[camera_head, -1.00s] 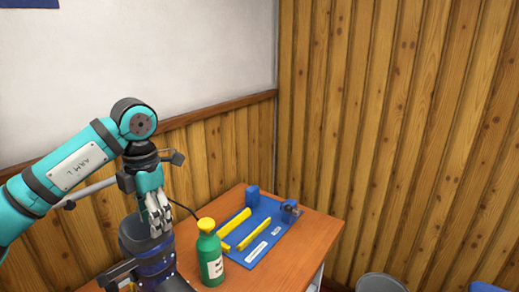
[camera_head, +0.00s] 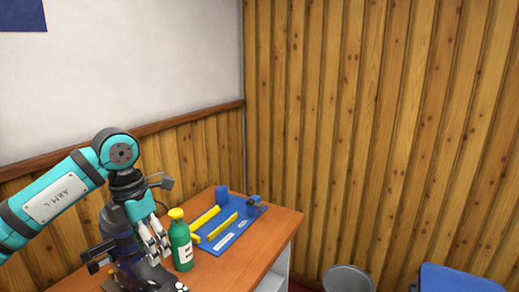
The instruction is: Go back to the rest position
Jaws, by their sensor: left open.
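My left gripper (camera_head: 158,246) is at the lower left of the head view, with its fingers pointing down. It is open, and I see nothing between its fingers. It hangs just left of a green bottle with a yellow cap (camera_head: 181,246) on the wooden bench. Whether the two touch, I cannot tell. My left arm bends down from a raised joint. My right gripper is not in view.
A blue board (camera_head: 232,232) with yellow bars (camera_head: 220,228) and blue blocks lies on the bench (camera_head: 254,252). A grey bin (camera_head: 347,279) and a blue container (camera_head: 455,281) stand on the right. Walls close off the back.

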